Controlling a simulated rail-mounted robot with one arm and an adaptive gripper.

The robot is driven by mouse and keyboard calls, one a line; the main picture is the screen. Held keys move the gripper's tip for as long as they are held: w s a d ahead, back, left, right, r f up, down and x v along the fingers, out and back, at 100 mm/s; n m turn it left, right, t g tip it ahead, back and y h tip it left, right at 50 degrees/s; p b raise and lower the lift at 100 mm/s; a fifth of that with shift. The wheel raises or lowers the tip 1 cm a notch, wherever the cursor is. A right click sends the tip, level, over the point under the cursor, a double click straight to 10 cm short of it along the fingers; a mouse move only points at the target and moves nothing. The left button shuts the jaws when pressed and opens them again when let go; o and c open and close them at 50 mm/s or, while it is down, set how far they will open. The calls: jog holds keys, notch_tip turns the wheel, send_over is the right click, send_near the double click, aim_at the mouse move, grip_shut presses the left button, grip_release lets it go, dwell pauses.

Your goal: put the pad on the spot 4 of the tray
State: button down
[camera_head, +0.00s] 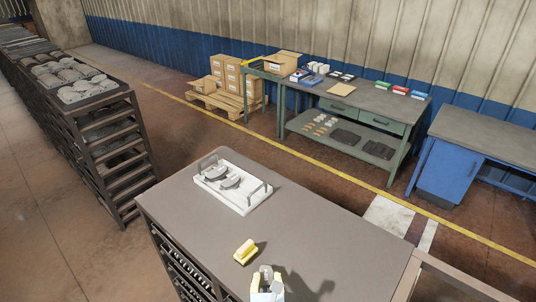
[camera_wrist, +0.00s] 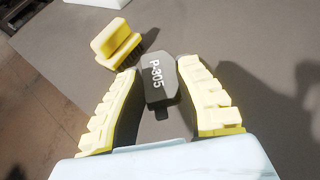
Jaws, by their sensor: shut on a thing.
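A dark brake pad marked "P-305" (camera_wrist: 163,82) is between the yellow-padded fingers of my gripper (camera_wrist: 165,105) in the wrist view. The gripper is shut on it. In the head view my gripper (camera_head: 267,276) is at the bottom middle, over the grey table, and the pad is hard to make out there. The white tray (camera_head: 240,205) lies on the table farther back, with grey metal handles at its ends and grey pads on it. Its spot numbers cannot be read. A white edge at the top of the wrist view may be the tray.
A yellow brush (camera_head: 246,251) lies on the table (camera_head: 330,240) between my gripper and the tray; it also shows in the wrist view (camera_wrist: 117,42). The right part of the tabletop is clear. A dark rack (camera_head: 105,140) stands at left, and a green workbench (camera_head: 355,100) behind.

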aim_at(268, 274)
jog(key=x, duration=0.3)
jog(key=shift+f, duration=0.15)
jog(key=shift+w+d, duration=0.1)
jog(key=shift+w, duration=0.5)
jog(key=shift+s, duration=0.55)
jog(key=shift+r+v, duration=0.2)
jog(key=shift+v, duration=0.95)
jog(key=shift+r+v, duration=0.2)
jog(key=shift+v, duration=1)
jog(key=shift+w, duration=0.2)
